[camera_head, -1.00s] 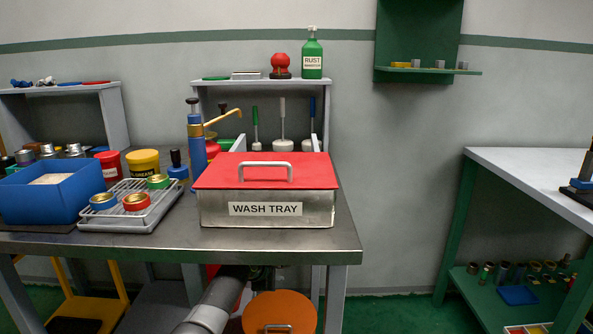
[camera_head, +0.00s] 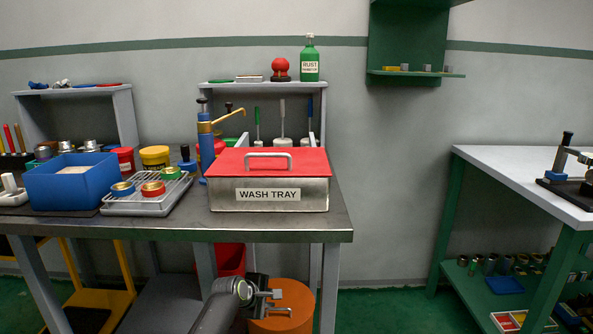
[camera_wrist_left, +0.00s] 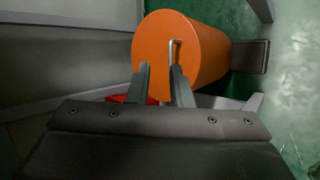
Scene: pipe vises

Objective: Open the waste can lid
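The orange waste can (camera_head: 295,290) stands on the floor under the front right part of the workbench. Its round lid (camera_wrist_left: 155,35) is down on it, with a grey bar handle (camera_wrist_left: 175,48) on top. My left gripper (camera_head: 278,300) is at the lid, in front of the can in the head view. In the left wrist view its two fingers (camera_wrist_left: 160,68) are apart, with orange lid showing between them. The handle is by the tip of the right-hand finger; I cannot tell whether they touch. My right gripper is not in view.
The workbench edge (camera_head: 180,236) is above the can and my left arm. A wash tray (camera_head: 268,193) with a red lid stands on it. A red container (camera_head: 231,258) is behind my arm. Green floor (camera_head: 385,308) to the can's right is clear.

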